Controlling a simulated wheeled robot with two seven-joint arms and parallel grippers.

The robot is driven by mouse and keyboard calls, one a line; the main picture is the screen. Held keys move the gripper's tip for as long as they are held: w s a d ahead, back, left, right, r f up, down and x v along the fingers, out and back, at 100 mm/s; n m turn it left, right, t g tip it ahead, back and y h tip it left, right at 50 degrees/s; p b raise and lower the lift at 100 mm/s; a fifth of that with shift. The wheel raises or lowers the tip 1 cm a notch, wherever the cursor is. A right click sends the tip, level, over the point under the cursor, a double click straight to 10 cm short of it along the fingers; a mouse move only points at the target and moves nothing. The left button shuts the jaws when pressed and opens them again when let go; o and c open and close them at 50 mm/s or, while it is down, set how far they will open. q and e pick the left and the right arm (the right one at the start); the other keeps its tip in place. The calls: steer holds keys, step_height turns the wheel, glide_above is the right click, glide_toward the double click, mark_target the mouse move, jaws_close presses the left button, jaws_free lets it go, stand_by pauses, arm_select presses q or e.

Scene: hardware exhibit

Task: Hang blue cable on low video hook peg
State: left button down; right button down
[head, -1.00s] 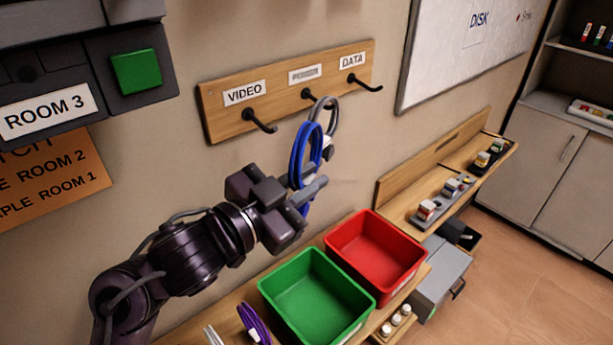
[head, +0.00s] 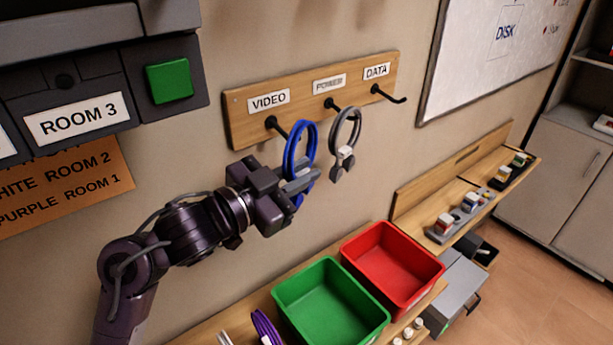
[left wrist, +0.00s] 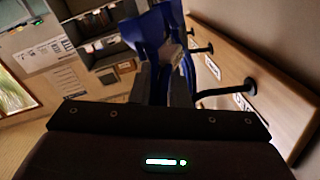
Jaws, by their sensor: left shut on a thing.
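The blue cable (head: 312,142) is a coiled loop held upright, and it also shows in the left wrist view (left wrist: 150,35). My left gripper (head: 303,182) is shut on its lower part, just below the pegs. The video peg (head: 271,123) is a black hook under the VIDEO label (head: 268,102). The loop's left edge overlaps the peg's tip in the head view. In the left wrist view the nearest peg (left wrist: 238,89) points toward the cable. I cannot tell whether the loop is around the peg. My right gripper is out of view.
A grey cable (head: 334,128) hangs on the middle peg, just right of the blue one. The data peg (head: 390,94) is bare. Below are a green bin (head: 281,296), a red bin (head: 349,249) and a purple cable (head: 266,328). A button panel (head: 110,70) is at upper left.

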arm_select(q)
steer(key=shift+w+a, duration=0.5)
steer(key=shift+w, duration=0.2)
steer(key=shift+w+a+f+b, duration=0.2)
steer(key=shift+w+f, duration=0.05)
steer(key=shift+f, duration=0.25)
steer(key=shift+w+a+f+b, duration=0.2)
steer(key=shift+w+f, duration=0.05)
steer(key=shift+f, duration=0.2)
steer(key=c, duration=1.3)
jaws_free()
steer(key=shift+f, duration=0.1)
